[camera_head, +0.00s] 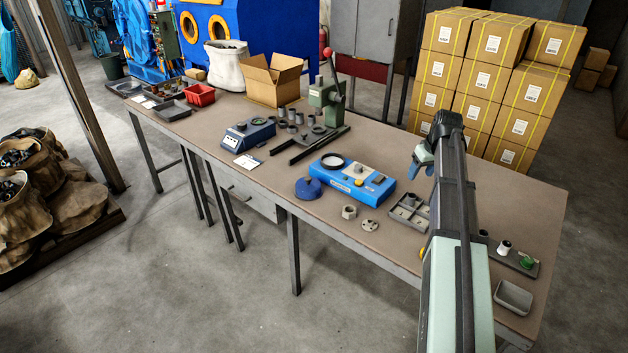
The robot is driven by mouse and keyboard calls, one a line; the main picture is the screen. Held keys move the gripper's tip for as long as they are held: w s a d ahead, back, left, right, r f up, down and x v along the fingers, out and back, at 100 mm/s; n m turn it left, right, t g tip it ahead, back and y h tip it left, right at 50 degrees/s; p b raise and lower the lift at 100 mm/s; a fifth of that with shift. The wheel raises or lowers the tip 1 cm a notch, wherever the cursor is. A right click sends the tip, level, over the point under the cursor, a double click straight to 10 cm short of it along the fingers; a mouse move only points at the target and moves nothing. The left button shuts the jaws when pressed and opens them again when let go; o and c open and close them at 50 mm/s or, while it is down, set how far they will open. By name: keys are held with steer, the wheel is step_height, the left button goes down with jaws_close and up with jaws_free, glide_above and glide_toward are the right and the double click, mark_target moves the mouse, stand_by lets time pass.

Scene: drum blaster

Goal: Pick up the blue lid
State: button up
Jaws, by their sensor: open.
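The blue lid (308,188) is a small dark blue dome lying on the workbench (240,185) near its front edge. It is just left of a blue device (354,181) with a round black-rimmed opening on top. My gripper (420,169) is up and to the right of the lid, at the end of my arm, and looks open and empty. It is well apart from the lid. My arm hides part of the bench's right side.
A grey ring (349,212) and a small disc (370,227) lie right of the lid. A grey compartment tray (407,215) is near my arm. A green lever press (327,100) and a small blue scale-like device (248,134) stand further back. Bare bench surrounds the lid's left side.

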steer(key=w+a+r+n, duration=0.1)
steer(key=w+a+n, duration=0.15)
steer(key=a, duration=0.75)
steer(key=w+a+r+n+y, duration=0.1)
steer(key=w+a, duration=0.3)
steer(key=a, duration=0.6)
steer(key=w+a+r+n, duration=0.1)
steer(key=w+a, duration=0.2)
steer(key=a, duration=0.7)
steer(key=n+g, duration=0.3)
steer(key=n, duration=0.4)
glide_above(308, 178)
steer(key=f, duration=0.7)
steer(key=shift+s+d+f, duration=0.2)
steer(key=shift+s, duration=0.1)
steer(key=shift+w+a+f, duration=0.1)
steer(key=shift+w+f, duration=0.05)
steer(key=shift+f, duration=1.15)
steer(key=shift+w+f, duration=0.15)
steer(key=shift+f, duration=1.1)
jaws_close()
